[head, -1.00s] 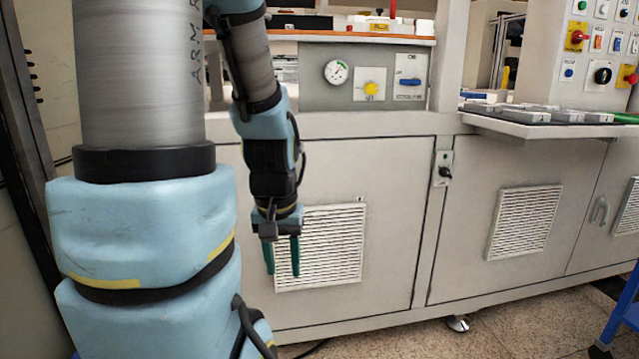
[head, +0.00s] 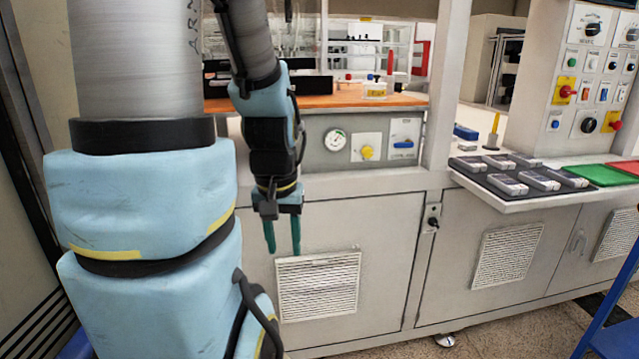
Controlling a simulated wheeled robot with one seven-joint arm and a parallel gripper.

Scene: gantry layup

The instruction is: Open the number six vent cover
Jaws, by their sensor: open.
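Three white slatted vent panels show on the grey cabinet fronts: one at the left (head: 320,290), one in the middle (head: 507,256) and one partly cut off at the right edge (head: 617,235). I can read no number six on any of them. My gripper (head: 283,250) points down with its two green fingers apart and nothing between them. In the picture it is just above the left vent's upper left corner. How far it stands from the cabinet front is hard to tell.
A panel with a gauge (head: 335,140) and a yellow knob is above the left cabinet. A black tray (head: 472,168) with several grey boxes stands on a ledge at the right, beside green and red trays. A blue frame (head: 612,338) stands at the lower right.

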